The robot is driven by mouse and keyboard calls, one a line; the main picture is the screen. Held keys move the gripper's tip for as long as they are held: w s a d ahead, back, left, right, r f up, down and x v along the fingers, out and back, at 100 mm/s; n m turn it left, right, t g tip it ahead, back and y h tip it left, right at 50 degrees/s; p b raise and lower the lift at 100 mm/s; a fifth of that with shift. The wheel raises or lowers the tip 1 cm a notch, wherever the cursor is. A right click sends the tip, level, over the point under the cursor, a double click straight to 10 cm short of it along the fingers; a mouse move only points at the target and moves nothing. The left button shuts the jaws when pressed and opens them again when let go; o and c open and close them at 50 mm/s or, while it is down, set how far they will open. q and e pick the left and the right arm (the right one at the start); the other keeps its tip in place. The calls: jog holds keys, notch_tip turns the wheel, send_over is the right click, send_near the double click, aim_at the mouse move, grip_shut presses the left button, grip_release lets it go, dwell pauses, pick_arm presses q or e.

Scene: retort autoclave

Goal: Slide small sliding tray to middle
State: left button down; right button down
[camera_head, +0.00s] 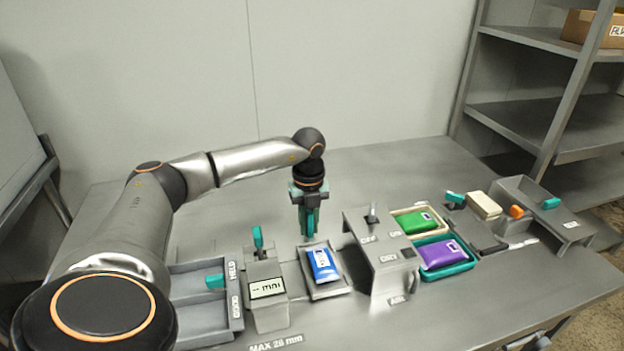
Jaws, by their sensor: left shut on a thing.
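The small sliding tray (327,293) is a grey tray on the bench, just right of the gauge box, with a blue and white pouch (322,264) lying in it. My left gripper (309,234) points straight down at the far end of this tray. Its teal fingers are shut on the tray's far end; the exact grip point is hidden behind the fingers. My right gripper is not in view.
The gauge box (268,290) with a small display and teal lever stands left of the tray. A grey housing (376,263) stands close on its right. Further right are a cream tray (398,218) with a green pouch and a teal tray (466,266) with a purple pouch. The bench behind is clear.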

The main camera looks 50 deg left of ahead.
pick_arm(q)
jog(key=c, duration=0.8)
grip_release()
jog(key=shift+r, duration=0.1)
notch_tip(320, 180, up, 11)
jog(key=shift+w+r+p, duration=0.1)
jog(key=shift+r+p, duration=0.05)
jog(key=shift+p, duration=0.35)
jog(key=shift+r, duration=0.55)
